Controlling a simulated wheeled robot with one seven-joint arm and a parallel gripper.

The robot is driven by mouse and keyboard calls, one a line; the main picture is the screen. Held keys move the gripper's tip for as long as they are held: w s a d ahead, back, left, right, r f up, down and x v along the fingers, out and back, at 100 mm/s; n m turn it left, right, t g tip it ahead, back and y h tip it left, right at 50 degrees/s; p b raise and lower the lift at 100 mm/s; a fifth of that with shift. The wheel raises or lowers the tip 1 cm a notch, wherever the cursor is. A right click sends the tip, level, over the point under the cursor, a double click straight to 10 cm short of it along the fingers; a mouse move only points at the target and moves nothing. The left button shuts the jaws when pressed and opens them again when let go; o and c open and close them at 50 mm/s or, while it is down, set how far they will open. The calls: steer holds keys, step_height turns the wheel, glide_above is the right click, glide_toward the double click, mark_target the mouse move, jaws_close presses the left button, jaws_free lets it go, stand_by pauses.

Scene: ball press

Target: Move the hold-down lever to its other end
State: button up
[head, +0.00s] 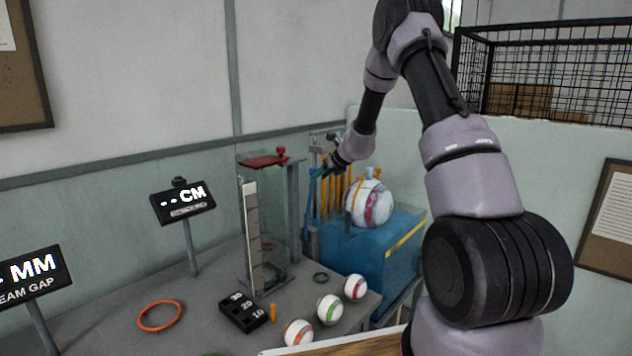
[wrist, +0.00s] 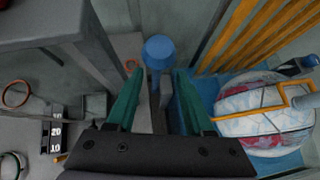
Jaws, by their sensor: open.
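The hold-down lever appears to be the blue rod with a round knob (wrist: 160,52). In the wrist view its knob is just beyond the fingertips and its stem runs down between them. In the head view the blue lever (head: 310,203) stands upright at the left end of the blue press. My gripper (wrist: 160,78) is open, with one green finger on each side of the stem; I cannot tell whether either touches it. In the head view my gripper (head: 326,168) is at the top of the lever, small and partly hiding it.
A white-and-red ball (head: 369,203) sits on the blue press bed (head: 385,247), beside orange bars (head: 331,196). A clear tube stand (head: 266,220) with a red lid is close on the left. Striped balls (head: 330,309) and an orange ring (head: 160,316) lie on the grey table.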

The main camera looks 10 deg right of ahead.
steer(key=v, duration=0.6)
steer(key=c, duration=0.4)
steer(key=shift+s+a+f, duration=0.15)
steer(key=shift+a+f, duration=0.05)
steer(key=shift+f, duration=0.3)
jaws_close()
step_height(320, 180, down, 5)
steer(key=s+a+m+y, duration=0.2)
steer(key=y, duration=0.1)
steer(key=m+t, duration=0.9)
steer(key=m, duration=0.7)
glide_toward(313, 187)
steer(key=shift+y, duration=0.4)
steer(key=x, duration=0.7)
steer(key=shift+w+d+f, duration=0.1)
steer(key=shift+d+f, duration=0.1)
